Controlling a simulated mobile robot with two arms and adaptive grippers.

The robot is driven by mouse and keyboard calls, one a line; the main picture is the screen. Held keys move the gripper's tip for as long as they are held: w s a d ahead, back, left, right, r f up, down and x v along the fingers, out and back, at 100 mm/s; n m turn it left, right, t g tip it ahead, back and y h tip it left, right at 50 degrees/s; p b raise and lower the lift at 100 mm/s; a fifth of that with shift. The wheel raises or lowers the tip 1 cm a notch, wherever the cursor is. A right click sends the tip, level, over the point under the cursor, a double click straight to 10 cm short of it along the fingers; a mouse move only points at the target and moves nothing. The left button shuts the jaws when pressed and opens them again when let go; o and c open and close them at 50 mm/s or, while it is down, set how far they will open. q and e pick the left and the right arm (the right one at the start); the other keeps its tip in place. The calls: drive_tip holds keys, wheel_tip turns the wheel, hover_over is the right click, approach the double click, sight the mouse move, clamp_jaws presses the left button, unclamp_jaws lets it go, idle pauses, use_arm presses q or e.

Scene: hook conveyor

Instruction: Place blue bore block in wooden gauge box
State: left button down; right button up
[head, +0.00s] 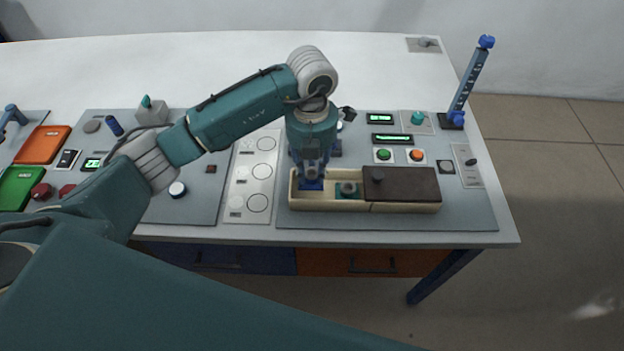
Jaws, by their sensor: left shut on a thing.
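The wooden gauge box (408,207) is a long cream box on the grey panel at the right of the table. A dark brown sliding lid (410,183) with a round knob covers its right part, and its left part is open. My left gripper (312,178) points straight down over the left end of the box, shut on the blue bore block (312,186). The block shows low between the box walls; whether it touches the floor of the box is hidden. A teal piece with a grey ring (348,188) sits in the box, right of the block. My right gripper is not in view.
Behind the box are a green button (383,154), an orange button (416,155) and small displays (392,138). A blue post (470,82) stands at the back right. Orange (42,145) and green (17,187) trays lie far left.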

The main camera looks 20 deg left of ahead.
use_arm(q)
drive_tip(key=shift+f, duration=0.7)
wheel_tip(320, 180, down, 4)
drive_tip(key=shift+f+p, duration=0.1)
drive_tip(key=shift+p, duration=0.45)
drive_tip(key=shift+f, duration=0.15)
drive_tip(key=c, duration=1.7)
unclamp_jaws()
